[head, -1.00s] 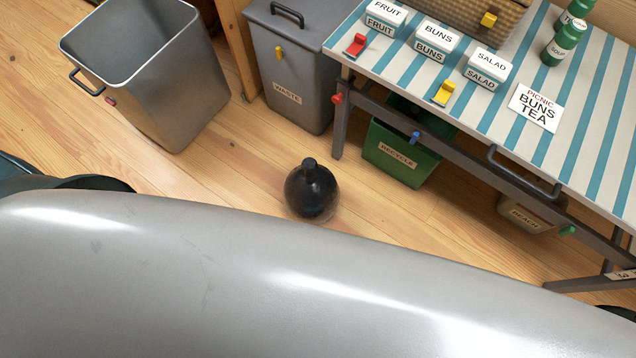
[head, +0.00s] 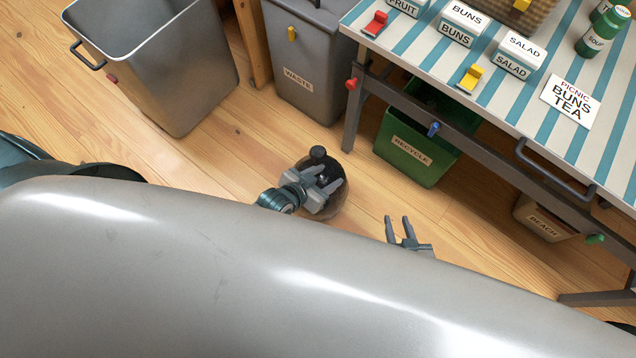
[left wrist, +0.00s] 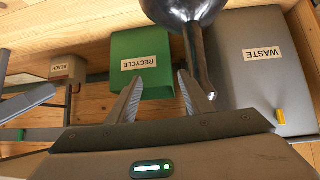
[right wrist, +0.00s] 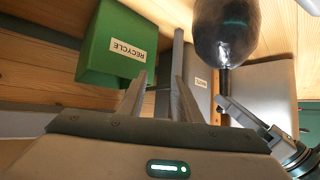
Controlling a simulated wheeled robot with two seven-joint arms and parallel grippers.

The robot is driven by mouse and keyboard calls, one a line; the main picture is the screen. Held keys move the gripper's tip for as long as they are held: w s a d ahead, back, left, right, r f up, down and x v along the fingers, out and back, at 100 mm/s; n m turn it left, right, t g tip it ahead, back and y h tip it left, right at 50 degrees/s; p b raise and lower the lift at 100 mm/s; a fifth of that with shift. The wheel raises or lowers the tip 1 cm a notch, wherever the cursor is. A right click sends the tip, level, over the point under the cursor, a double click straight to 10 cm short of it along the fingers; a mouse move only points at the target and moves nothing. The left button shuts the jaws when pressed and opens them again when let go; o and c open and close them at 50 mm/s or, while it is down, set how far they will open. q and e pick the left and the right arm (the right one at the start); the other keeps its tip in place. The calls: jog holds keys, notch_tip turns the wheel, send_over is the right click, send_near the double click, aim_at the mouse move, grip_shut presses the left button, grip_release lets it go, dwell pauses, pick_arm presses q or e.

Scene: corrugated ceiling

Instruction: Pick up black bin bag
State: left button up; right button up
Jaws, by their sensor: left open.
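The black bin bag (head: 333,207) is a round dark bag with a knotted neck, standing on the wooden floor. My left gripper (head: 325,184) is open over the bag in the head view, its fingers close to the neck. In the left wrist view the bag (left wrist: 184,8) hangs in from the top and its neck lies beside the right finger. I cannot tell if they touch. My right gripper (head: 400,220) is open and empty, to the right of the bag. The right wrist view shows the bag (right wrist: 226,30) beyond and to the right of its fingers.
A grey open bin (head: 165,75) stands at upper left. A WASTE bin (head: 305,70) and a green RECYCLE bin (head: 410,150) stand behind the bag. A striped table (head: 420,75) with tins and a BEACH box (head: 545,220) are at right. Floor left of the bag is clear.

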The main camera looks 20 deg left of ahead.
pick_arm(q)
jog(key=w+d+r+m+g+h+b, duration=0.3)
jog(key=w+d+r+m+g+b, duration=0.1)
jog(key=w+d+r+m+b, duration=0.55)
jog(key=s+a+r+m+g+y+b, duration=0.2)
jog(key=a+m+y, duration=0.1)
jog(key=a, duration=0.4)
jog(key=s+a+r+m+g+y+b, duration=0.2)
jog(key=a+m+g+y, duration=0.1)
jog(key=a, duration=0.5)
jog(key=shift+r+b, duration=0.15)
jog(key=shift+b, duration=0.25)
pick_arm(e)
jog(key=a+r+t+y, duration=0.2)
jog(key=r+t, duration=0.2)
jog(key=r, duration=0.9)
jog(key=a+r+t+y, duration=0.2)
jog(key=r+t, duration=0.3)
jog(key=r, duration=0.8)
jog(key=shift+s+a+r, duration=0.35)
jog(key=shift+a, duration=0.25)
pick_arm(q)
jog(key=shift+s, duration=0.1)
